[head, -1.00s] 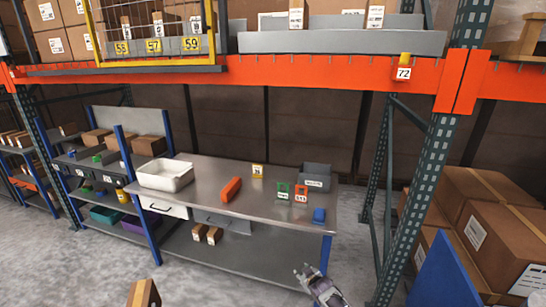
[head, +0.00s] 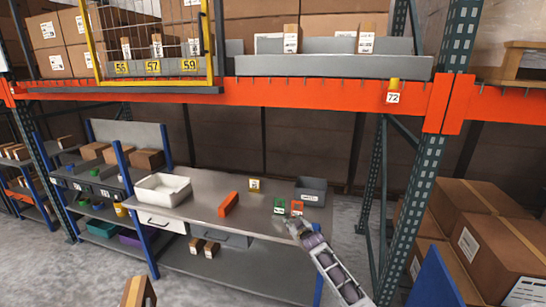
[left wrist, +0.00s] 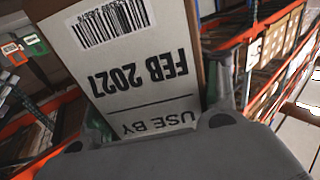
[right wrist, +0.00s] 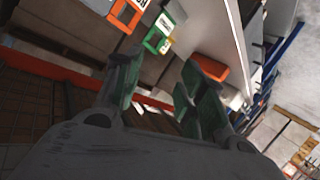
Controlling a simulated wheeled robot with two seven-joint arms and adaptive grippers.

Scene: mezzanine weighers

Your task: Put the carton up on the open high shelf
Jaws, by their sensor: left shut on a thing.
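The carton (head: 138,292) is brown with a white label and shows at the bottom edge of the head view. In the left wrist view the carton (left wrist: 140,70) fills the middle, its label reading "USE BY FEB 2027" upside down. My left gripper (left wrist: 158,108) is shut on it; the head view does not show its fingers. The high shelf is the orange beam level (head: 300,93) above the bench. Its right part has an open front with a long grey tray (head: 330,66). My right gripper (head: 293,226) is over the bench's right end, open and empty in the right wrist view (right wrist: 155,82).
A yellow-framed mesh gate (head: 150,45) covers the shelf's left part. A yellow-topped "72" tag (head: 393,97) is on the beam. The bench (head: 190,200) carries a white bin (head: 163,188), an orange block (head: 229,204) and a grey bin (head: 311,191). An upright (head: 420,185) stands right.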

